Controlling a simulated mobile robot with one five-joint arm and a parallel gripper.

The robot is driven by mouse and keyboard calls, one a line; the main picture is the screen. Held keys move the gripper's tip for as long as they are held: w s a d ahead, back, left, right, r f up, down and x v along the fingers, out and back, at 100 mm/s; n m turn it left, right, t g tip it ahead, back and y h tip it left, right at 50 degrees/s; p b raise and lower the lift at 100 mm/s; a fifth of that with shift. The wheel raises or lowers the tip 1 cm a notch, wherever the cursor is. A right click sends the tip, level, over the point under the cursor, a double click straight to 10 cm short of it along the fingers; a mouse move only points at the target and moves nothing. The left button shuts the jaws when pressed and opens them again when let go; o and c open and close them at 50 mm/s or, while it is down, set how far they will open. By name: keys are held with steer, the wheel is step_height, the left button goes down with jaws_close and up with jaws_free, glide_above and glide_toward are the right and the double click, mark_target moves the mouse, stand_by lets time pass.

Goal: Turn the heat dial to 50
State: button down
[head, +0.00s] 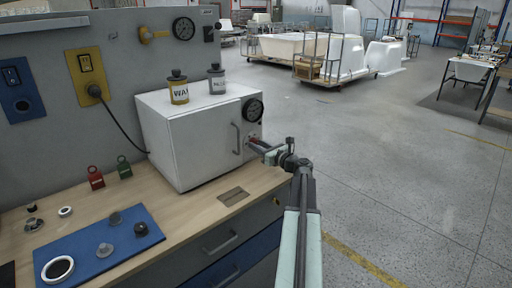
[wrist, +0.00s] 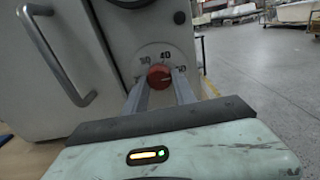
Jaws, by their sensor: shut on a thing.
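A white oven-like box (head: 183,143) stands on the wooden bench, and its front also fills much of the wrist view (wrist: 50,65). The red heat dial (wrist: 159,76) sits on its front, over a pale round scale plate with printed numbers; 40 reads near the top, and other marks are partly hidden. My gripper (wrist: 160,84) is shut on the red dial, one finger on each side. In the head view my gripper (head: 256,143) reaches the box's front at the right of the handle. The dial's exact pointer setting is too small to tell.
A round black gauge (head: 253,110) sits above the dial, and a bar handle (head: 236,138) stands to its left. Two labelled bottles (head: 178,88) stand on the box. A blue mat (head: 85,262) with small parts lies at the front left. Open floor lies to the right.

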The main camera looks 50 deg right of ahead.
steer(key=c, duration=1)
jaws_free()
steer(key=s, duration=0.7)
steer(key=shift+s+a, duration=0.3)
steer(key=shift+s, duration=0.1)
